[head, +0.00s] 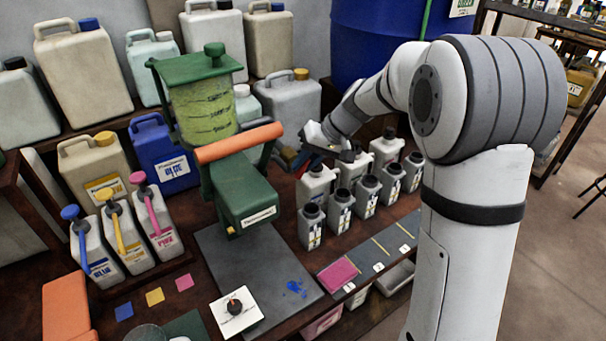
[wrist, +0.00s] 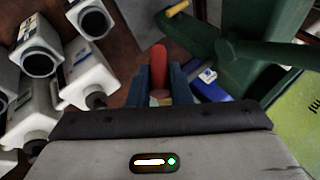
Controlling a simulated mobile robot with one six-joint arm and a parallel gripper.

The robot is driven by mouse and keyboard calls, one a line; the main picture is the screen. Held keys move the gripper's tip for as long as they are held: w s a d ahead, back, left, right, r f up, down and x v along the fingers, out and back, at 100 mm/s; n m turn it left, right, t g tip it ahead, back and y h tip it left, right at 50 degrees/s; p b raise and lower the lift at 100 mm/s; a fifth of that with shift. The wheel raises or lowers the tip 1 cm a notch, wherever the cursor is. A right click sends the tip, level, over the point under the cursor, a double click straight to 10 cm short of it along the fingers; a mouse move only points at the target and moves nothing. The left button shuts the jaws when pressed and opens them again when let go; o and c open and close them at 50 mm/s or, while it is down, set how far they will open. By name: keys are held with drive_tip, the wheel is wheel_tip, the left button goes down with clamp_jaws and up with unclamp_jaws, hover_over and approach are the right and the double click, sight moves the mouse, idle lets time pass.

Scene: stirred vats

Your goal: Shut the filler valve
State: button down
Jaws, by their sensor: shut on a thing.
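The filler is a green machine (head: 243,190) with a clear tank of yellow-green liquid (head: 203,108) and an orange bar handle (head: 238,143). Its green body also shows in the wrist view (wrist: 270,25). My gripper (head: 298,163) is just right of the machine, behind the orange handle's right end. In the wrist view my gripper (wrist: 163,88) has its blue fingers shut on a red handle (wrist: 159,62), which looks like the valve lever. The fingers hide its lower part. How the lever joins the machine, and whether the valve is open, I cannot tell.
Jugs with pumps (head: 95,240) stand at the left. A grey mat (head: 265,265) lies before the machine, with a small white tile (head: 236,311) and blue spill (head: 294,288).

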drive_tip(key=shift+w+d+f+m+g+y+b, duration=0.2)
drive_tip(key=shift+f+m+g+y+b, duration=0.2)
drive_tip(key=shift+g+y+b, duration=0.5)
drive_tip(key=g+y+b, duration=0.1)
drive_tip(key=y+b, duration=0.1)
drive_tip(key=y, duration=0.1)
drive_tip(key=shift+d+f+m, duration=0.15)
drive_tip(key=shift+m, duration=0.25)
drive_tip(key=y, duration=0.1)
drive_tip(key=m+g+y+b, duration=0.1)
drive_tip(key=y, duration=0.2)
drive_tip(key=shift+f+g, duration=0.25)
drive_tip(key=shift+g, duration=0.05)
drive_tip(key=shift+y, duration=0.4)
drive_tip(key=c, duration=1.3)
unclamp_jaws()
drive_tip(key=b+v, duration=0.1)
drive_tip(key=v, duration=0.6)
drive_tip(key=shift+w+d, duration=0.15)
drive_tip(key=shift+d, duration=0.25)
